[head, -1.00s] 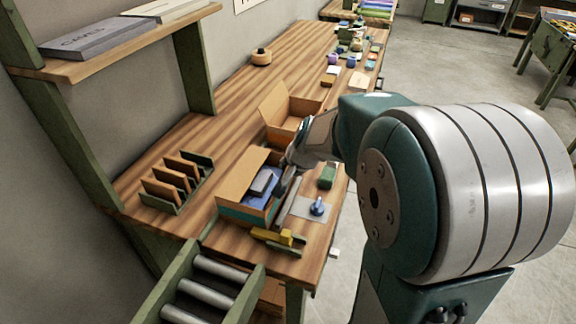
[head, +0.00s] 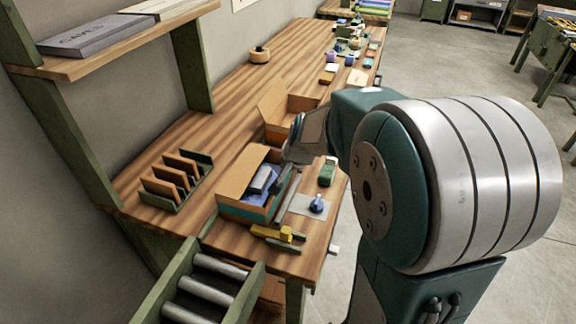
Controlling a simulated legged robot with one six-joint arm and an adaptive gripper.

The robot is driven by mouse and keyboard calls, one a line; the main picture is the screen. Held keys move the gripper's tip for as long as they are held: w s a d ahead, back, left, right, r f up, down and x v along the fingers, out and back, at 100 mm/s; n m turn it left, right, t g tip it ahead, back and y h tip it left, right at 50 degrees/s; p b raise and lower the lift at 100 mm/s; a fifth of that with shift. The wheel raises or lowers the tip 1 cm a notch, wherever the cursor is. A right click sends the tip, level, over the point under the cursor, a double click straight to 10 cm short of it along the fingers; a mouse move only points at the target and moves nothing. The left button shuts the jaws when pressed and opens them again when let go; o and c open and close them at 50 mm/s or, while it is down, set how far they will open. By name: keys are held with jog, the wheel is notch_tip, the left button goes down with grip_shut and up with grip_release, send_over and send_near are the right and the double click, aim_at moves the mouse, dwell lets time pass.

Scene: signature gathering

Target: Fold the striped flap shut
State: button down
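An open cardboard box (head: 233,209) with a teal band stands near the front end of the workbench. A plain brown flap (head: 241,172) stands up on its left side. Blue and dark grey items (head: 262,181) lie inside. I cannot make out stripes on any flap at this size. My gripper (head: 291,166) is at the box's right rear edge, pointing down. Its fingers are small and dark against the box, so I cannot tell whether they are open or touch a flap. My wrist hides part of the box's far right corner.
A second open box (head: 279,131) stands just behind. A rack with brown dividers (head: 176,184) is at left. A yellow tool (head: 272,233), a blue-topped item (head: 317,204) and a green block (head: 327,172) lie near the front and right. A roller conveyor (head: 205,290) meets the bench front.

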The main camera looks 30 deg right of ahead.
aim_at(265, 177)
jog(key=shift+w+a+r, duration=0.1)
jog(key=shift+w+a+r+n+g+h, duration=0.1)
jog(key=shift+w+a+n+g+h, duration=0.15)
jog(key=shift+g+h, duration=0.4)
jog(key=shift+w+a+n+g+h, duration=0.15)
jog(key=shift+w+a+g+h, duration=0.1)
jog(key=shift+g+h, duration=0.35)
jog(key=g+h, duration=0.2)
jog(key=w+a+f+n+g+h, duration=0.1)
jog(key=g+h, duration=0.1)
jog(key=w+a+n+g+h, duration=0.1)
jog(key=g+h, duration=0.1)
jog(key=shift+w+a+f+h, duration=0.2)
jog(key=shift+a+f+h, duration=0.05)
jog(key=shift+h, duration=0.1)
jog(key=shift+w+a+f+n+g+h, duration=0.25)
jog(key=shift+f+g+h, duration=0.1)
jog(key=shift+g+h, duration=0.4)
jog(key=shift+w+a+f+n+g+h, duration=0.1)
jog(key=shift+f+n+g+h, duration=0.3)
jog(key=shift+h, duration=0.55)
jog(key=c, duration=0.8)
grip_release()
jog(key=shift+c, duration=0.2)
